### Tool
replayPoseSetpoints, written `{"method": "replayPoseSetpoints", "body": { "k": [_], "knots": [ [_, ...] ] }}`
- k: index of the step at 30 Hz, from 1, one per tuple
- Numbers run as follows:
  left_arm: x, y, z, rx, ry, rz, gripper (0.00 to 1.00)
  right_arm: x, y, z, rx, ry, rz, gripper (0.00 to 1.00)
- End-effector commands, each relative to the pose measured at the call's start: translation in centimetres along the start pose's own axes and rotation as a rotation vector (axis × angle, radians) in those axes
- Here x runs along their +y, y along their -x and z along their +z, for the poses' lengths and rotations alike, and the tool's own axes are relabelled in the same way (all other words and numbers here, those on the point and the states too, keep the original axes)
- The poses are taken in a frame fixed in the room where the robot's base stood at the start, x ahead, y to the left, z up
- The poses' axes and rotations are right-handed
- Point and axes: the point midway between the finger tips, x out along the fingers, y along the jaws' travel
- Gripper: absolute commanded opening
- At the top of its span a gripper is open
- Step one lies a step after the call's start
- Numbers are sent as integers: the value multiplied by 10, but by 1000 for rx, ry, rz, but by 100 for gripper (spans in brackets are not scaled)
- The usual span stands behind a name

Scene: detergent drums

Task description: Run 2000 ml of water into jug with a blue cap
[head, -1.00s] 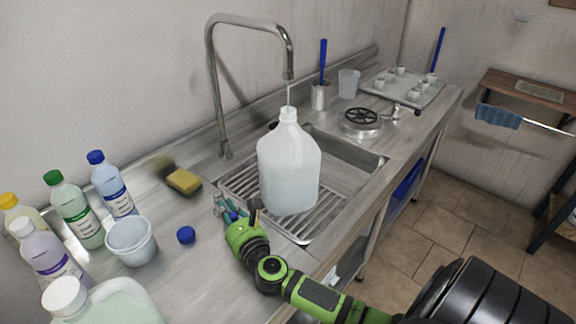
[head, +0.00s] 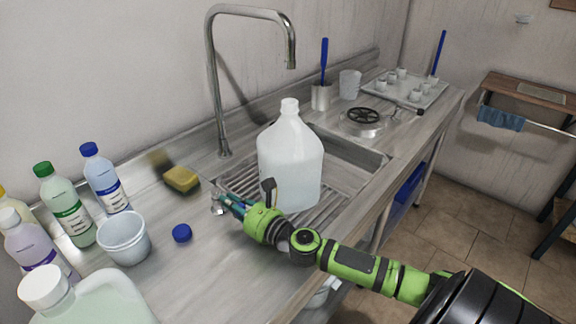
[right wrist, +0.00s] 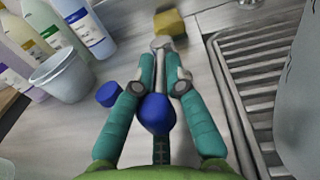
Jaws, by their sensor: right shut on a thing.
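The translucent white jug (head: 291,165) stands upright and uncapped on the ribbed sink grate, under the tap spout (head: 291,58). No stream shows from the spout. The water level in the jug is hard to read. A blue cap (head: 182,232) lies on the counter left of my right gripper (head: 226,203); it also shows in the right wrist view (right wrist: 108,94). My right gripper (right wrist: 163,82) is shut on a metal lever (right wrist: 160,60) with a blue knob (right wrist: 155,113), beside the sink's left edge. My left gripper is not in view.
Several bottles, a white bucket (head: 124,240) and a large pale green jug (head: 95,300) crowd the left counter. A yellow sponge (head: 182,179) lies behind the cap.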

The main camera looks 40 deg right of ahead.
Motion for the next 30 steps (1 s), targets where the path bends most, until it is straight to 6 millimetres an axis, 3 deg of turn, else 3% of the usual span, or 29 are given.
{"method": "replayPoseSetpoints", "body": {
  "k": [2, 3, 5, 27, 30],
  "knots": [
    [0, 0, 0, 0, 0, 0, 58, 3, 2, -6, 11, 0, 6, 0],
    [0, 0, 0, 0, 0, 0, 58, 3, 2, -6, 11, 0, 6, 21],
    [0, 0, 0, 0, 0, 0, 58, 3, 2, -6, 11, 0, 5, 41],
    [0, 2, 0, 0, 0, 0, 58, -4, 1, -2, 3, 1, 0, 41],
    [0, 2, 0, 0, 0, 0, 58, -4, 1, -2, 2, 1, 0, 61]
  ]
}}
